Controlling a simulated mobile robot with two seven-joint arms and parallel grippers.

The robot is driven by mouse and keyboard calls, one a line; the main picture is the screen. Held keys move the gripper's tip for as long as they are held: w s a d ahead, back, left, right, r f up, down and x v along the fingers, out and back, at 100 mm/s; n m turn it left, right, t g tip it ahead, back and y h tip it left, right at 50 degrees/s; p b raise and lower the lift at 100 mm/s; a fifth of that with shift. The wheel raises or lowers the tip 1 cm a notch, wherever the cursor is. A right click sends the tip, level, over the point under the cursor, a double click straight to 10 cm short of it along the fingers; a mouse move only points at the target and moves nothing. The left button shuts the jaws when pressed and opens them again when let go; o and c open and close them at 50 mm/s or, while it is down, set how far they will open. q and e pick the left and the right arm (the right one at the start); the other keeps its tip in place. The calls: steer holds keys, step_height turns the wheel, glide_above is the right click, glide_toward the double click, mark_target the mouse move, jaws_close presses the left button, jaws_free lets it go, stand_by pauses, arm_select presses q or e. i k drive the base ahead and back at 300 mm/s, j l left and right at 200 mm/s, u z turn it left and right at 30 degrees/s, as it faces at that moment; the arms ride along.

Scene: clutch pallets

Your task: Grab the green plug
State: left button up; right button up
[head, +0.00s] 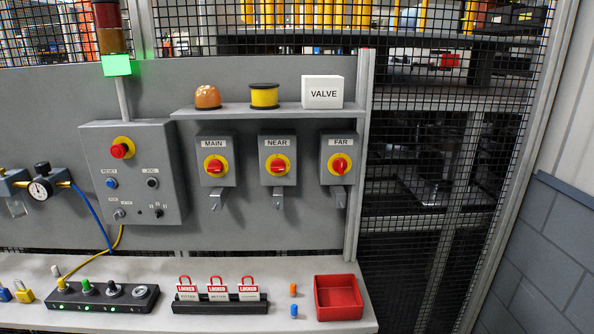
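A green plug (86,286) stands upright on a black block (140,303) at the left of the grey bench. It is between a pale plug (57,273) on its left and a dark round plug or knob (112,289) on its right. Neither of my grippers is in the head view, so nothing is seen holding the green plug.
Several red LOCKED tags (217,290) stand on a dark rack right of the block. An orange piece (293,290), a blue piece (294,311) and a red bin (338,299) are further right. A yellow cable (94,258) runs down near the block. A grey control box (133,173) is above.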

mark_target(87, 285)
steer(key=u, duration=0.45)
steer(key=i+u, duration=0.15)
steer(key=u, duration=0.2)
steer(key=i+j+u, duration=0.1)
steer(key=u, duration=0.3)
steer(key=i+u, duration=0.15)
steer(key=u, duration=0.2)
steer(key=i+j+z, duration=0.15)
steer(key=j, duration=0.15)
steer(key=j+z, duration=0.1)
steer(key=j, duration=0.2)
steer(key=i+j+z, duration=0.15)
steer(key=j, duration=0.15)
